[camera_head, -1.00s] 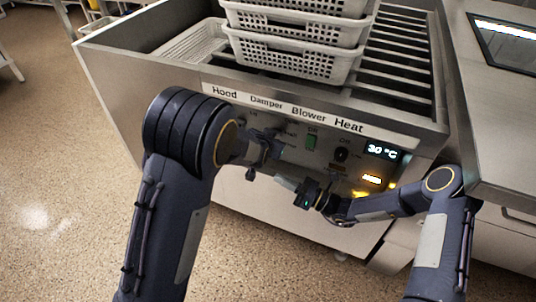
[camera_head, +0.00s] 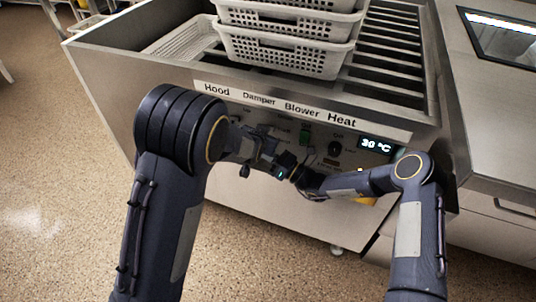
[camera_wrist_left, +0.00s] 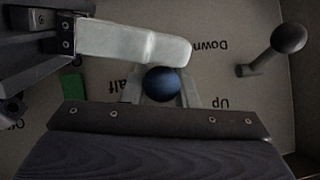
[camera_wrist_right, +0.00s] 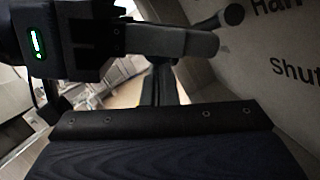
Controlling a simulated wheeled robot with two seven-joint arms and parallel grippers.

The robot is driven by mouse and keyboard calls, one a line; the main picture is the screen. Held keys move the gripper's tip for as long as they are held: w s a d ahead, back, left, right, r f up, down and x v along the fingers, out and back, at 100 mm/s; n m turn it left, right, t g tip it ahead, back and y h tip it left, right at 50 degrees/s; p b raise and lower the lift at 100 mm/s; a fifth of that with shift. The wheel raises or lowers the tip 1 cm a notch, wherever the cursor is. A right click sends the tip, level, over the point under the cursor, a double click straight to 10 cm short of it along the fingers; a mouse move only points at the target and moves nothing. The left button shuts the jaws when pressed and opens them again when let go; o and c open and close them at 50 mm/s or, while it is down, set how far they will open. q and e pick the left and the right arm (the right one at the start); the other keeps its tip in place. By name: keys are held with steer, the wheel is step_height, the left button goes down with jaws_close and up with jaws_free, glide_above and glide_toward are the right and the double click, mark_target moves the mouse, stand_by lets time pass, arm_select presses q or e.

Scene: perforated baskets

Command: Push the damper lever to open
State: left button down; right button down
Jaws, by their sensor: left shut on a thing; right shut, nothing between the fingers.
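The damper lever's round blue knob (camera_wrist_left: 160,83) shows in the left wrist view between the fingers of my left gripper (camera_wrist_left: 162,92), which is shut on it. In the head view my left gripper (camera_head: 266,152) is at the panel under the Damper label (camera_head: 259,100) and hides the lever. My right gripper (camera_head: 281,162) is shut and empty just right of it. In the right wrist view a dark knob (camera_wrist_right: 232,15) is left of the Half and Shut labels (camera_wrist_right: 290,66).
Another lever (camera_wrist_left: 288,38) stands by the Up and Down labels. A green switch (camera_head: 304,134), a dial (camera_head: 335,148) and a 30 °C display (camera_head: 376,145) are farther right on the panel. Stacked white baskets (camera_head: 285,52) stand above. My two grippers are very close together.

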arm_select(q)
steer(key=shift+a, duration=0.1)
arm_select(e)
steer(key=shift+w+d+r+m, duration=0.1)
steer(key=shift+d+r+m, duration=0.1)
steer(key=shift+r, duration=0.15)
steer(key=shift+d+r+m, duration=0.1)
steer(key=shift+r+m, duration=0.1)
steer(key=shift+r, duration=0.1)
arm_select(q)
steer(key=c, duration=1.6)
jaws_free()
steer(key=o, duration=0.5)
steer(key=shift+c, duration=0.2)
arm_select(e)
steer(key=shift+f, duration=0.1)
